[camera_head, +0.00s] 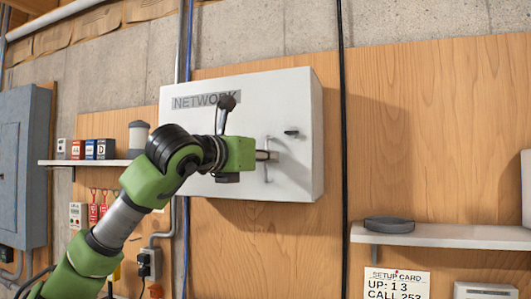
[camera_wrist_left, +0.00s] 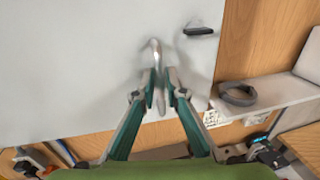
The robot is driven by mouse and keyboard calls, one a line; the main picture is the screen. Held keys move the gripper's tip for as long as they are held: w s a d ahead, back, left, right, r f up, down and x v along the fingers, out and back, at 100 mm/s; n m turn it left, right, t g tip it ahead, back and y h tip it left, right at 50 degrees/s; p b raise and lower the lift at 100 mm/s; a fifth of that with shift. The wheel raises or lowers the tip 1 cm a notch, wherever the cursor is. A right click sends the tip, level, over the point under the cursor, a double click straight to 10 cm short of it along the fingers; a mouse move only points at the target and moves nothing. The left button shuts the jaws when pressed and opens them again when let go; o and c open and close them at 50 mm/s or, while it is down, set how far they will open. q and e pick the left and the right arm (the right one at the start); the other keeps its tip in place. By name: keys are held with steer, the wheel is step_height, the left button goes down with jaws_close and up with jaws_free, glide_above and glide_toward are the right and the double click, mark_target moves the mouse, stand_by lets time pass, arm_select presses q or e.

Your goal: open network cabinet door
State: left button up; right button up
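The white network cabinet (camera_head: 297,95), labelled NETWORK, hangs on the wooden wall panel, and its door looks shut. A thin vertical metal door handle (camera_head: 267,174) is on the right part of its front. My left gripper (camera_head: 267,156) reaches it from the left. In the left wrist view, the left gripper's fingers (camera_wrist_left: 159,86) lie close on both sides of the handle (camera_wrist_left: 155,52) and appear closed on it. A small dark latch (camera_head: 291,132) sits above and right of the handle. It also shows in the left wrist view (camera_wrist_left: 199,31). My right gripper is out of view.
A shelf (camera_head: 450,235) with a dark grey ring-shaped object (camera_head: 389,225) is at the lower right. A left shelf (camera_head: 85,163) holds small boxes and a canister (camera_head: 138,136). A black vertical cable (camera_head: 342,120) runs just right of the cabinet. A grey panel (camera_head: 22,165) is far left.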

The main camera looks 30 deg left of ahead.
arm_select(q)
steer(key=shift+w+f, duration=0.1)
steer(key=shift+w, duration=0.05)
jaws_close()
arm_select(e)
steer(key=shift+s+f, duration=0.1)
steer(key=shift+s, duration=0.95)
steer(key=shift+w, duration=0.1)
